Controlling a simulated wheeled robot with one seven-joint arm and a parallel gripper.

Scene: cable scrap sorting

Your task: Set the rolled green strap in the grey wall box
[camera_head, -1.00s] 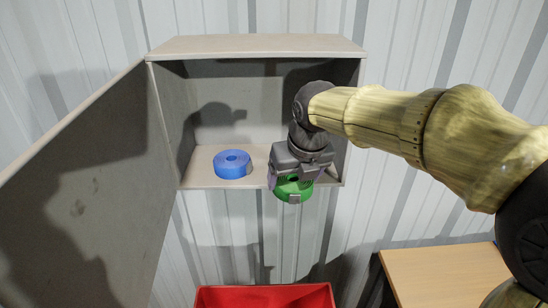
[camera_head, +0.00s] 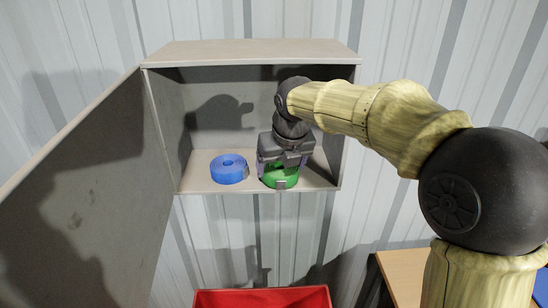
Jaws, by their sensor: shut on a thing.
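The grey wall box (camera_head: 250,47) hangs on the corrugated wall with its door swung open to the left. My gripper (camera_head: 280,178) reaches into it from the right, pointing down, and is shut on the rolled green strap (camera_head: 284,172). The green strap is at the front of the box, over or on its floor; I cannot tell whether it touches the floor. The gripper hides the strap's top and back.
A rolled blue strap (camera_head: 228,169) lies on the box floor just left of the green strap. The open door (camera_head: 85,190) fills the left side. A red bin (camera_head: 262,299) is below, and a wooden table (camera_head: 405,275) is at lower right. Box floor is bare at right.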

